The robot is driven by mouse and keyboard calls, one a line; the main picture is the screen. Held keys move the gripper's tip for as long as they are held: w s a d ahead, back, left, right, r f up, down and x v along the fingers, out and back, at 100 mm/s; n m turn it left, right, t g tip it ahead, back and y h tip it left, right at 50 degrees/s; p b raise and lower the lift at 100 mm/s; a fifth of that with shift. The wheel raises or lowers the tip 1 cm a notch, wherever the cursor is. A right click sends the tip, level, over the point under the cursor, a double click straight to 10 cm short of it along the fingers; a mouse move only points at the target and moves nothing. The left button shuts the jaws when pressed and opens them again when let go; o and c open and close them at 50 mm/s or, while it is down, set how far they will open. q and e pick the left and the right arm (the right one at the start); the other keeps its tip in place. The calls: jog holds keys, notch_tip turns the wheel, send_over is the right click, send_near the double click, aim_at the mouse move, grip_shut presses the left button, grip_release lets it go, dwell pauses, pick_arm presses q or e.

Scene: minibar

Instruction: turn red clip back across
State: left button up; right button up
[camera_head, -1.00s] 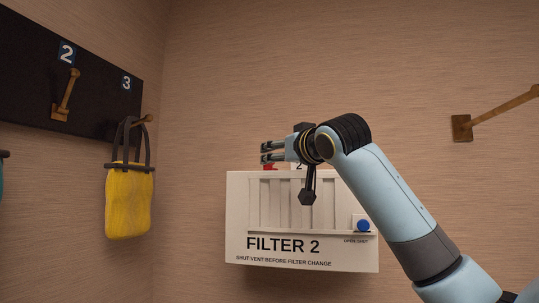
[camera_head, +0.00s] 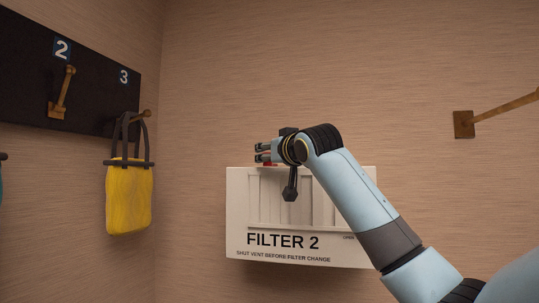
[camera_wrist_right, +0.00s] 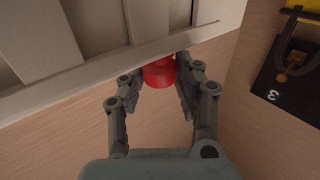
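The red clip (camera_wrist_right: 158,72) sits at the top edge of the white FILTER 2 box (camera_head: 240,205). Only a sliver of the red clip (camera_head: 270,165) shows in the head view, under my right gripper (camera_head: 263,152). In the right wrist view, my right gripper (camera_wrist_right: 157,85) has its fingers apart on either side of the clip, close to it. I cannot tell whether a finger touches it. My left gripper is not in view.
A yellow bag (camera_head: 129,195) hangs from hook 3 on the dark board (camera_head: 95,95) at the left. An empty wooden peg (camera_head: 463,125) sticks out of the wall at the right. The wall above the box is clear.

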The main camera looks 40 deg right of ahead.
grip_shut()
jog(key=shift+n+y, duration=0.7)
jog(key=shift+y, duration=0.4)
jog(key=o, duration=0.8)
grip_release()
jog(key=shift+c, duration=0.2)
jog(key=s, duration=1.2)
jog(key=shift+a, duration=0.35)
